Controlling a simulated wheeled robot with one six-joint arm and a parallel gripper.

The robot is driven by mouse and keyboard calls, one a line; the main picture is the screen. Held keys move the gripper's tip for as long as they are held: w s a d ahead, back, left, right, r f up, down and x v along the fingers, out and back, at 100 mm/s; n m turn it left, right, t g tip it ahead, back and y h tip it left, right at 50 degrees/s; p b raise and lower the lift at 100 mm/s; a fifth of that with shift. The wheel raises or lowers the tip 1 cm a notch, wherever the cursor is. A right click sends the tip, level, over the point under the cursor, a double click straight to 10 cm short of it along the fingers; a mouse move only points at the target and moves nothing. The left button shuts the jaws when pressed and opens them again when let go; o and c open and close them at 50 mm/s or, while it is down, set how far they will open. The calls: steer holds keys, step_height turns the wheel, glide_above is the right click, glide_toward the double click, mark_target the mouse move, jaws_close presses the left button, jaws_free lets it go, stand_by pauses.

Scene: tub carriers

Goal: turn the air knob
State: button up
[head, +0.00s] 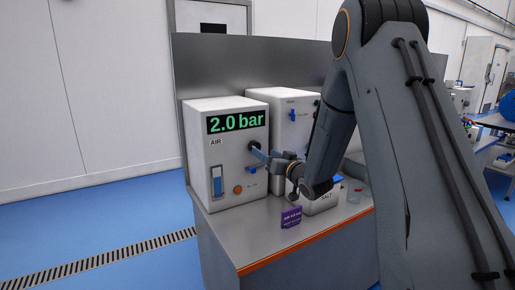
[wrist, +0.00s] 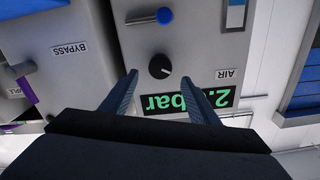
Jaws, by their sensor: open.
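The air box (head: 226,178) is a white cabinet on the bench. Its green display (head: 237,121) reads 2.0 bar, with an AIR label below it. The air knob (wrist: 160,67) is a round black dial with a light pointer mark, seen upside down in the wrist view. My gripper (wrist: 158,82) is open, with its two blue fingers apart on either side of the knob's lower edge in that view. The fingers look short of the knob, and whether they touch it I cannot tell.
A second box (head: 289,128) with a blue lever, labelled BYPASS in the wrist view (wrist: 75,50), stands beside the air box. An orange button (head: 238,189) and a blue gauge (head: 217,181) are on the air box. A purple card (head: 290,216) and a SALT tub (head: 323,199) stand in front.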

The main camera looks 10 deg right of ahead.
steer(key=p+x, duration=0.1)
steer(key=x, duration=0.5)
steer(key=shift+w+a, duration=0.15)
steer(key=shift+w, duration=0.2)
steer(key=shift+c, duration=0.3)
steer(key=c, duration=1)
steer(key=shift+f+n, duration=0.1)
steer(key=shift+n, duration=0.2)
steer(key=n+b, duration=1.9)
steer(key=shift+f, duration=0.15)
steer(key=shift+a+n+b, duration=0.1)
steer(key=shift+n+b, duration=0.2)
